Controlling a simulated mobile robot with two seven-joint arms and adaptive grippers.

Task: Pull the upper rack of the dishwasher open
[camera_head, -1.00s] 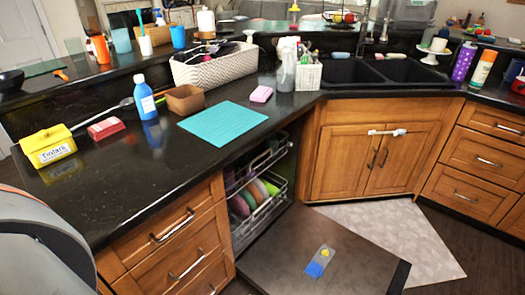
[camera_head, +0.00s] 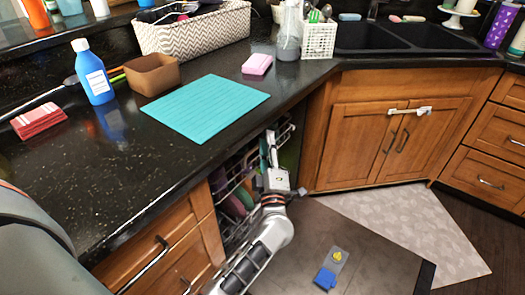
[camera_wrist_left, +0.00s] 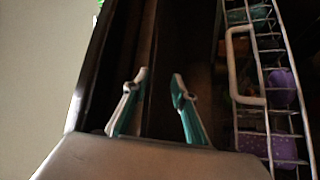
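The dishwasher stands open under the counter, and its dark door (camera_head: 350,235) lies flat. The upper rack (camera_head: 284,133) shows as silver wire inside the opening, partly hidden behind my left gripper. My left gripper (camera_head: 270,145) is in front of the opening, fingers pointing towards the upper rack. In the left wrist view the gripper's fingers (camera_wrist_left: 160,88) are apart with nothing held between them. A wire rack (camera_wrist_left: 262,108) with a pale, squared handle loop (camera_wrist_left: 232,65) is right of the fingers, apart from them; I cannot tell which rack it is. My right gripper is not in view.
Colourful dishes (camera_head: 232,203) sit in the lower part of the opening. A blue and grey packet (camera_head: 329,270) lies on the open door. Wooden drawers (camera_head: 165,250) flank the left side, and a sink cabinet (camera_head: 375,140) the right. A teal mat (camera_head: 207,106) lies on the counter.

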